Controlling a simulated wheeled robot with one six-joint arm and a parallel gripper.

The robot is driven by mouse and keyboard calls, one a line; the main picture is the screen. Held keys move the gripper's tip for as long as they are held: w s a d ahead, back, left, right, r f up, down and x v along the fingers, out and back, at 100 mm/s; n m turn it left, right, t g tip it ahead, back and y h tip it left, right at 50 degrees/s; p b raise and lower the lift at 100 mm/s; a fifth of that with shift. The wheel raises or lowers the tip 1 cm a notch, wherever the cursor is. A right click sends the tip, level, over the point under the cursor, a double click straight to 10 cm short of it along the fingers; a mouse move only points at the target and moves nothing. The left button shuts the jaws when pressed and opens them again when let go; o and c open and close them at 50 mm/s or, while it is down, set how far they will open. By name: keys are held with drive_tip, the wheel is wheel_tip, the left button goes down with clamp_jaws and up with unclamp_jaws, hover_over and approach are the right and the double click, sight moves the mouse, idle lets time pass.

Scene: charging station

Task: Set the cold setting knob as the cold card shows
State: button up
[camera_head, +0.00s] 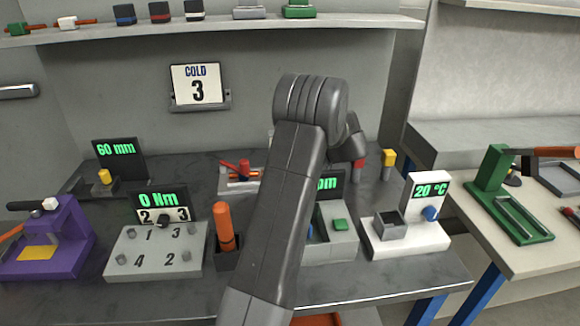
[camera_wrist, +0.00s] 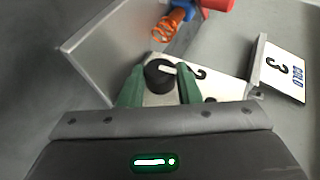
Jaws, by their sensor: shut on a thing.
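The cold card (camera_head: 199,87) hangs on the back wall and reads COLD 3. It also shows, turned sideways, at the right of the wrist view (camera_wrist: 280,70). The cold setting knob (camera_wrist: 158,76) is round and black with a white pointer, on a white plate (camera_wrist: 222,87). The pointer is aimed toward the right of the wrist view, at a sideways numeral that looks like 2. Part of another mark shows below it, too cut off to read. My gripper (camera_wrist: 160,86) is shut on the knob, one green finger on each side. In the head view my arm hides the knob and gripper.
A grey panel (camera_wrist: 105,48) stands close to the left of the knob in the wrist view. An orange spring (camera_wrist: 170,28) with blue and red parts lies just beyond. The bench also carries a 0 Nm station (camera_head: 160,248), an orange-handled tool (camera_head: 224,228) and a 20 °C station (camera_head: 405,240).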

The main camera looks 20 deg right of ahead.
drive_tip(key=shift+f+y, duration=0.1)
drive_tip(key=shift+y, duration=0.2)
idle(0.4)
drive_tip(key=o, duration=1)
drive_tip(key=v, duration=0.7)
drive_tip(key=shift+s+d, duration=0.25)
drive_tip(key=shift+s, duration=0.05)
drive_tip(key=shift+w+a, duration=0.1)
